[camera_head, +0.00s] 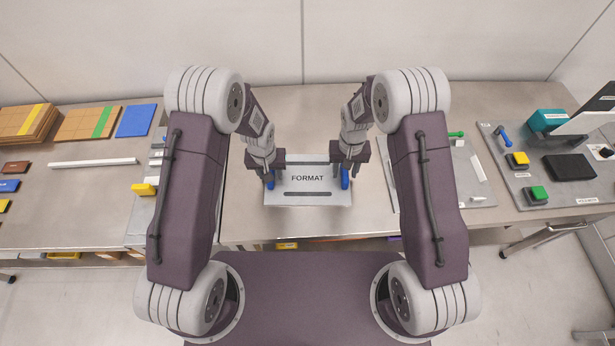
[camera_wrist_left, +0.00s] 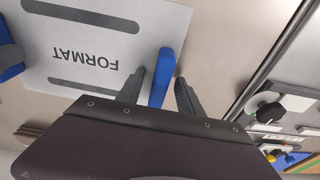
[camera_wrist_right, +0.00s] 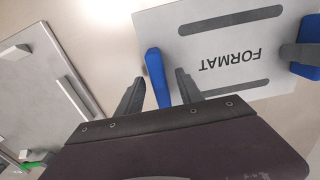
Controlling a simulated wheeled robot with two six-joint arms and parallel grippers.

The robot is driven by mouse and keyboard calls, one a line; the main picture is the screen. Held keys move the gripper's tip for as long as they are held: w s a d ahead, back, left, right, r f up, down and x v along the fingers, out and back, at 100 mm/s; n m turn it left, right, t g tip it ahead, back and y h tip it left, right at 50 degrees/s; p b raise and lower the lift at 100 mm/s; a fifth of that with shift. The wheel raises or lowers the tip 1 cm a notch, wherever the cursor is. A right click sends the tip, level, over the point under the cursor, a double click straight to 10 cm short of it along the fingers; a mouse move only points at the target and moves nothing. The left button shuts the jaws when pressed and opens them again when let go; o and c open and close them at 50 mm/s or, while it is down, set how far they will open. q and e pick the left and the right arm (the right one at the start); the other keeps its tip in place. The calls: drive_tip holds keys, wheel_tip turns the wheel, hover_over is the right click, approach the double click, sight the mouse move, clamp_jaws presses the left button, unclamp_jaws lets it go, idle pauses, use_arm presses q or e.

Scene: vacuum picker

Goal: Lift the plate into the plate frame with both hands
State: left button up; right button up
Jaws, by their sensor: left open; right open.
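The plate (camera_head: 308,190) is a light grey sheet marked FORMAT with dark slots and a blue handle on each side. It lies at the middle of the bench. My left gripper (camera_head: 267,177) is open, and its fingers stand on either side of the left blue handle (camera_wrist_left: 165,76) in the left wrist view. My right gripper (camera_head: 347,177) is open, and its fingers stand on either side of the right blue handle (camera_wrist_right: 157,76) in the right wrist view. Whether the fingers touch the handles I cannot tell. The plate frame is not clearly identifiable; my right arm covers part of a grey panel (camera_head: 478,192).
The bench (camera_head: 240,215) is bare around the plate. At the left are stacked boards (camera_head: 25,122), a blue board (camera_head: 136,120) and a white bar (camera_head: 93,162). At the right a grey panel carries a yellow button (camera_head: 518,158), a green button (camera_head: 538,193) and a black pad (camera_head: 569,167).

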use_arm(q)
clamp_jaws()
use_arm(e)
clamp_jaws()
use_arm(q)
drive_tip(key=shift+w+r, duration=0.1)
use_arm(e)
drive_tip(key=shift+r, duration=0.1)
idle(1.0)
